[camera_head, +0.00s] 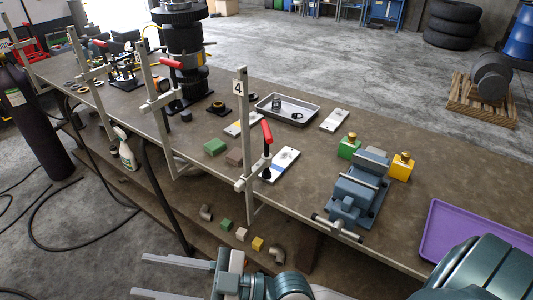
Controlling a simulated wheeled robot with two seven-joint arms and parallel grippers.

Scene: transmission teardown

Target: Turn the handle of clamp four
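Clamp four (247,181) stands at the table's front edge, a tall grey bar with a "4" sign (239,87) near its top. Its red handle (267,132) points up, tilted slightly, above a dark spindle just right of the bar. My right gripper (138,275) is at the bottom, left of centre, in front of the table. Its two long grey fingers point left and are apart, with nothing between them. It is well clear of clamp four, which is above and to its right in the picture. My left gripper is not in view.
Other red-handled clamps (163,100) stand along the table edge to the left. A blue vise (352,195), a purple tray (475,232) and a grey tray (312,108) are on the table (420,135). White plates and green blocks lie around clamp four. Small fittings lie on the lower shelf.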

